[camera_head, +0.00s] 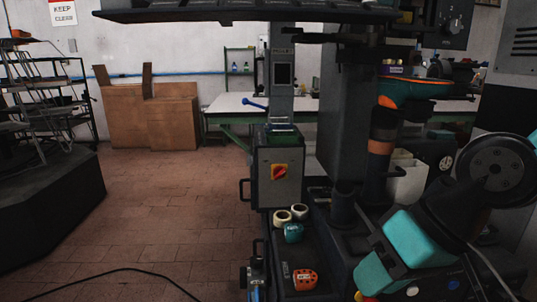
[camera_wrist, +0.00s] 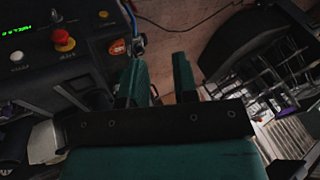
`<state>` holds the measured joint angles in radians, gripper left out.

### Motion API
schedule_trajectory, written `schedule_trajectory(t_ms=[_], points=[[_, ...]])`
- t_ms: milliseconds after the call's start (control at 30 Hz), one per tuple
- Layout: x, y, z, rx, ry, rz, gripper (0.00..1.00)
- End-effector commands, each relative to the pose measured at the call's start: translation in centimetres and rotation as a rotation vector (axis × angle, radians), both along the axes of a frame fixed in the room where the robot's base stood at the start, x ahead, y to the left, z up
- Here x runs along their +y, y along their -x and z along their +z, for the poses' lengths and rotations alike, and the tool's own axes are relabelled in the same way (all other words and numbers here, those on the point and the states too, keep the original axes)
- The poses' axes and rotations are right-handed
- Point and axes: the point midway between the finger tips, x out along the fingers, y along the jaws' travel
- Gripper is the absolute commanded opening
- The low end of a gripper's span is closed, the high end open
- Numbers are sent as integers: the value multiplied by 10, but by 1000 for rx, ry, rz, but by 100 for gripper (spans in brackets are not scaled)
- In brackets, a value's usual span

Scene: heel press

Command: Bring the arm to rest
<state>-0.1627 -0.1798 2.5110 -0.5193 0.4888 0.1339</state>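In the wrist view, my gripper (camera_wrist: 158,72) shows two dark teal fingers standing apart. The gap between them is empty, with only the brick floor and part of a machine behind it. In the head view, my arm (camera_head: 430,215) is folded low at the right, with black links and teal covers. My gripper's fingers cannot be made out clearly there.
A dark control panel with a red button (camera_wrist: 63,40) lies left of my gripper in the wrist view. In the head view, a grey machine (camera_head: 281,180) stands mid-picture, with tape rolls (camera_head: 291,214) on the dark surface before it. Open floor (camera_head: 150,215) lies left.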

Motion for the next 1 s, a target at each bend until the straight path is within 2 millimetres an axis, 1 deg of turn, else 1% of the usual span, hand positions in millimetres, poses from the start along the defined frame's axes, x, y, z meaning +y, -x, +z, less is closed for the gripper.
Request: schedule_trajectory(t_ms=[33,100,133,167,200,367,600,700,833,1000], points=[[0,24,2,8,49,96,27],[-5,54,3,28,118,222,27],[-9,66,3,39,146,275,27],[-10,70,13,45,158,293,27],[-10,67,29,48,153,280,27],[-10,66,69,49,151,276,27],[-10,65,140,49,149,272,27],[-10,65,162,49,149,272,27],[-10,65,174,50,149,271,27],[-10,65,174,50,149,271,27]])
